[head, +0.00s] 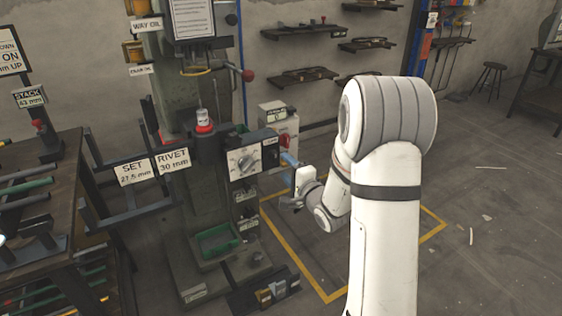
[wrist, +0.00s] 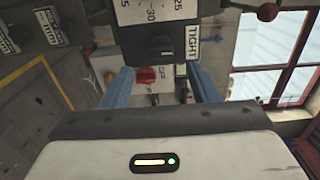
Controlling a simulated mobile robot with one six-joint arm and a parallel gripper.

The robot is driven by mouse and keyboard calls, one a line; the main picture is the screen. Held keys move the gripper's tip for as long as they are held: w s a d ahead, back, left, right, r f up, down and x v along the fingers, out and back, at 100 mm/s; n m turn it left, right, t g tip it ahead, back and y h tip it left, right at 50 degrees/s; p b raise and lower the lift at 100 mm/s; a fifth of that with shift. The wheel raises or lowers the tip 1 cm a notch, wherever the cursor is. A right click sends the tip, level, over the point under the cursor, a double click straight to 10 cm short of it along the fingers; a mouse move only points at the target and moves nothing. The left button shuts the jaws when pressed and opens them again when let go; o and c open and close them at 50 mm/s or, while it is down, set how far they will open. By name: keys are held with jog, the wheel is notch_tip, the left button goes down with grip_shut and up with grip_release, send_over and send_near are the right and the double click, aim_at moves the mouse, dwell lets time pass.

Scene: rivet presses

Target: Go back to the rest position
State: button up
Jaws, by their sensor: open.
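My gripper (head: 289,160) is beside the right side of the press's control box (head: 240,164), with its blue fingers pointing toward the press. In the wrist view my gripper (wrist: 163,84) shows two blue fingers spread apart with nothing held between them. A red knob (wrist: 146,75) shows beyond the gap between the fingers. The box's dial plate (wrist: 150,12) and a TIGHT label (wrist: 192,42) are close above the fingers. In the head view my white arm stands in front, bent toward the press.
A RIVET 30 mm sign (head: 173,160) and a workbench (head: 60,200) are further left. Wall shelves (head: 302,77) are behind. The floor at right is mostly clear.

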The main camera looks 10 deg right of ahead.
jog(key=shift+v, duration=1.2)
jog(key=s+d+r+n+g+h+p, duration=0.1)
jog(key=s+r+n+g+h+p, duration=0.25)
jog(key=r+p, duration=0.3)
jog(key=s+d+r+n+g+h+p, duration=0.1)
jog(key=s+r+n+g+h+p, duration=0.2)
jog(key=s+r+p, duration=0.4)
jog(key=s+a+r+n+g+p, duration=0.2)
jog(key=s+r+n+g+p, duration=0.2)
jog(key=s, duration=0.6)
jog(key=s+a+r+n+g+p, duration=0.2)
jog(key=s+r+n+g+p, duration=0.2)
jog(key=s+r, duration=0.3)
jog(key=s+y, duration=0.1)
jog(key=s, duration=0.2)
jog(key=shift+a+r, duration=0.3)
jog(key=shift+r, duration=0.05)
jog(key=shift+s, duration=0.1)
